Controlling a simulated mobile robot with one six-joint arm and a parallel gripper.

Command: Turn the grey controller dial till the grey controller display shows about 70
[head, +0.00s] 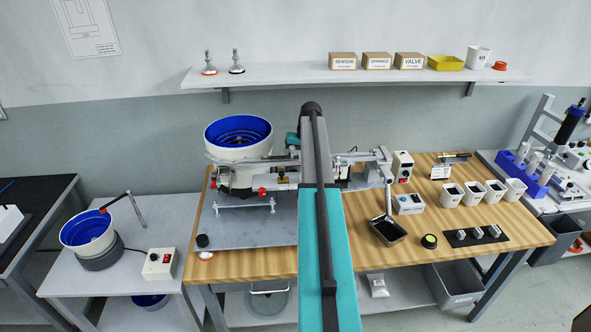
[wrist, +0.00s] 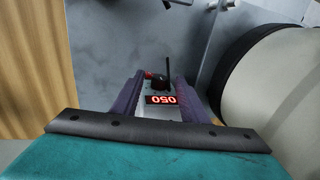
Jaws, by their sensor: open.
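In the wrist view, the grey controller (wrist: 150,113) shows between the fingers of my gripper (wrist: 159,79), partly covered by them. Its dark dial (wrist: 159,83) lies between the fingertips, with a thin dark bar standing up from it in the picture. The red display (wrist: 161,99) appears upside down and reads about 050. My gripper is open, one finger on each side of the dial; I cannot tell whether either touches it. In the head view my arm hides the gripper, and I cannot make out the grey controller.
A large pale cylinder (wrist: 275,80) with a dark rim stands close on the right in the wrist view. The head view shows a white feeder with a blue bowl (head: 238,131) on a wooden bench (head: 275,262). Another controller box (head: 158,263) sits on the lower left table.

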